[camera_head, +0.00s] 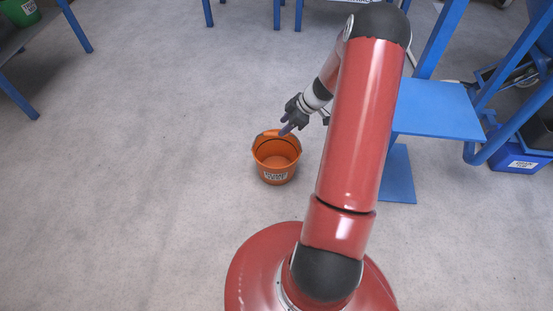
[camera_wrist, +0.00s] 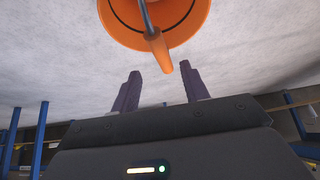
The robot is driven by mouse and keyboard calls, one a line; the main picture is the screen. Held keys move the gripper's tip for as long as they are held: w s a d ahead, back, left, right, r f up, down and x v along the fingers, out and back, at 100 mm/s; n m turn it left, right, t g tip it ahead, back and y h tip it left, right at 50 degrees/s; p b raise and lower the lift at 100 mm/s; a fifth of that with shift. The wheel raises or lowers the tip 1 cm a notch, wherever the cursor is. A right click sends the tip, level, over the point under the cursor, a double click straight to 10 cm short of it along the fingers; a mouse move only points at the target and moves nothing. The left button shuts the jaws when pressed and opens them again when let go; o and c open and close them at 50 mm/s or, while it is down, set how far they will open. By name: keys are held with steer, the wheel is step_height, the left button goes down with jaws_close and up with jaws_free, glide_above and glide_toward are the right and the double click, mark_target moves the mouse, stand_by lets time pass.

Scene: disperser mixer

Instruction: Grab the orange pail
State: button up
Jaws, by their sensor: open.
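The orange pail (camera_head: 277,160) stands upright on the grey floor, in front of my red base in the head view. It has a white label on its side and looks empty. My gripper (camera_head: 286,130) is at the pail's far rim, pointing down and left. In the wrist view the pail (camera_wrist: 125,25) is at the top, and its orange handle grip (camera_wrist: 158,52) points toward my fingers. My gripper (camera_wrist: 160,88) is open there, with the grip just beyond the gap between the two fingertips. Whether a finger touches the pail cannot be told.
A blue metal frame with a flat plate (camera_head: 437,108) stands to the right, close to my arm. A blue bin (camera_head: 520,160) is at the far right. A green container (camera_head: 20,12) sits on a table at the upper left. The floor left of the pail is clear.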

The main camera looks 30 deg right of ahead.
mark_target(276, 133)
steer(key=x, duration=0.6)
steer(key=shift+s+f, duration=0.2)
steer(key=shift+f, duration=0.15)
jaws_close()
